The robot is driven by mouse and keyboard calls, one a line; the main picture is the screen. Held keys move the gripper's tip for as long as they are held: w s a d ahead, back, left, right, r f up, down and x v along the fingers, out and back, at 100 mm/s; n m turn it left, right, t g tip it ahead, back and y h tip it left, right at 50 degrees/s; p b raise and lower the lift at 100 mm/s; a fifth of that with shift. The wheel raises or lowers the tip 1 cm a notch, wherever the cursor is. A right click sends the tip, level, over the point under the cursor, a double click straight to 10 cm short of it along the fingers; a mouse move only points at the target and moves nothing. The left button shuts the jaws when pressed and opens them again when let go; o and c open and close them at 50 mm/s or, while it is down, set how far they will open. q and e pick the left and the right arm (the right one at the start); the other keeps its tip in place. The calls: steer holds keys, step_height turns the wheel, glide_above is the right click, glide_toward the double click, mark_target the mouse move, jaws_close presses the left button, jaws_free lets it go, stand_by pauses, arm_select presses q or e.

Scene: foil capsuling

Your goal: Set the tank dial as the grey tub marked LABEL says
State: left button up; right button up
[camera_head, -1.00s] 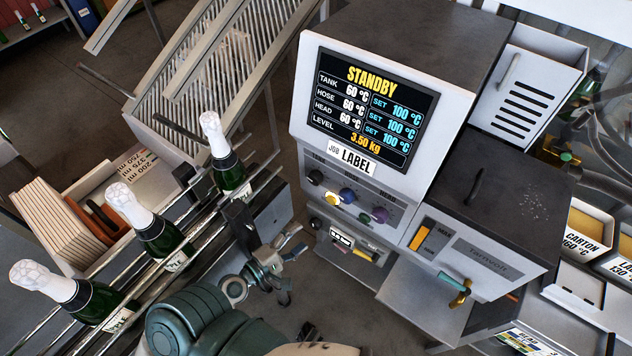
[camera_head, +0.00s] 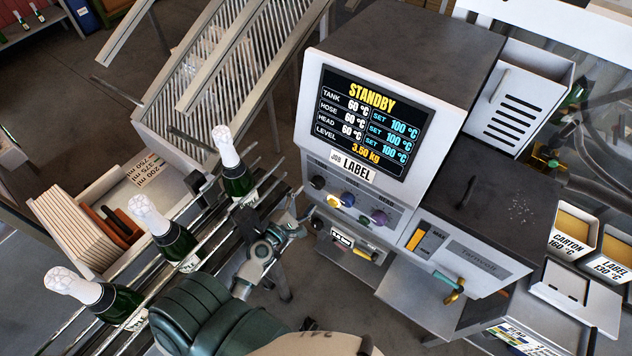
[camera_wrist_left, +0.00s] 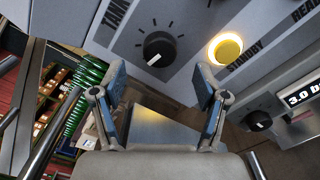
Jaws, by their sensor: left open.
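The tank dial (camera_head: 317,183) is a dark round knob at the left end of the machine's knob row. In the left wrist view the dial (camera_wrist_left: 160,48) sits under the word TANK, with a white pointer mark aimed down-left. My left gripper (camera_head: 298,222) is open and empty, just below and left of the dial. In the left wrist view its fingers (camera_wrist_left: 161,85) are apart, with the dial beyond and between them. The grey tub marked LABEL (camera_head: 610,265) stands at the right edge and reads 130 °C. The screen (camera_head: 372,122) shows TANK 60 °C, SET 100 °C. My right gripper is out of view.
A tub marked CARTON (camera_head: 573,240) reads 160 °C. Foil-topped bottles (camera_head: 238,180) stand on rails left of my gripper.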

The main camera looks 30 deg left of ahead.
mark_target(316, 186)
arm_select(q)
steer(key=w, duration=0.5)
steer(key=shift+f+p, duration=0.1)
steer(key=shift+p, duration=0.3)
steer(key=shift+w+d, duration=0.2)
steer(key=shift+w, duration=0.5)
steer(key=shift+d, duration=0.15)
steer(key=shift+c, duration=0.7)
steer(key=c, duration=1)
